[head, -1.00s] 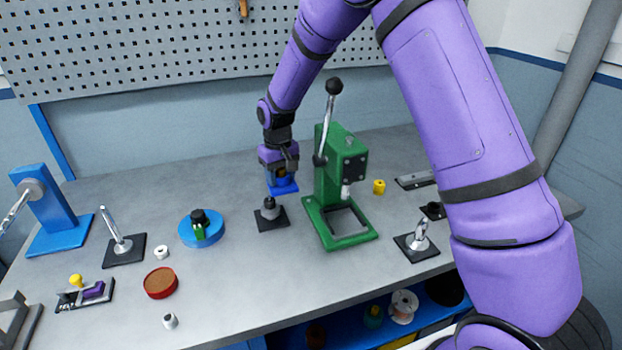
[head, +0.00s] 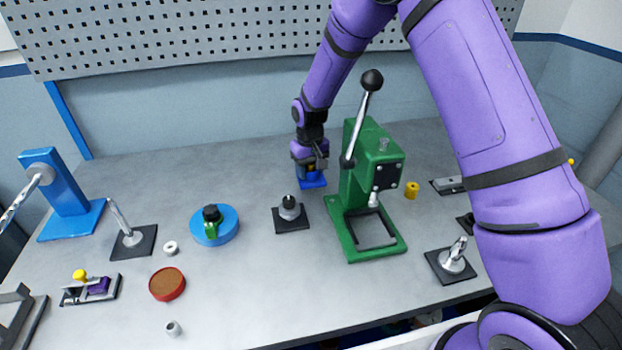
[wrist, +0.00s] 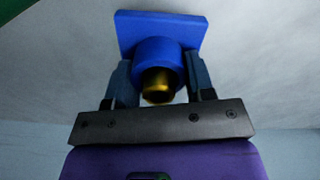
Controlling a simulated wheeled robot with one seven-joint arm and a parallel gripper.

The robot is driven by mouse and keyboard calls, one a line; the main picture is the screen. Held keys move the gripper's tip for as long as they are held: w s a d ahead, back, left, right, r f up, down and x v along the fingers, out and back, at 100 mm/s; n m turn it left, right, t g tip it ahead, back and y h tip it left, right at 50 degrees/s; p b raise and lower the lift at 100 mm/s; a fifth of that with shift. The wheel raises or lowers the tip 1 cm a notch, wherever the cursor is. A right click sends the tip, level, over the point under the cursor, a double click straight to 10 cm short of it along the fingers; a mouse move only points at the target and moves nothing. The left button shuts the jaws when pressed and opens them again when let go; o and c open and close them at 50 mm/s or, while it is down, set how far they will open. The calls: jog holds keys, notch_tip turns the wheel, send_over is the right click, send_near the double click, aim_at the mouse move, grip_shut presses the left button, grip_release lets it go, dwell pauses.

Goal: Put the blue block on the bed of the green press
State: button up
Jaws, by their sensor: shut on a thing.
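My gripper (head: 312,166) is shut on the blue block (head: 312,182), behind and left of the green press (head: 362,185). In the wrist view my gripper (wrist: 160,88) has its two fingers on either side of the block's round blue collar. The block (wrist: 190,30) has a square blue plate beyond the collar, and a gold-coloured stub shows inside it.
A grey-and-black post on a dark plate (head: 291,217) stands just left of the press. A yellow piece (head: 411,190) and a metal clamp (head: 452,262) are to its right.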

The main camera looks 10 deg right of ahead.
aim_at(310, 179)
jog(key=shift+f, duration=1.7)
jog(key=shift+f, duration=0.15)
jog(key=o, duration=1.1)
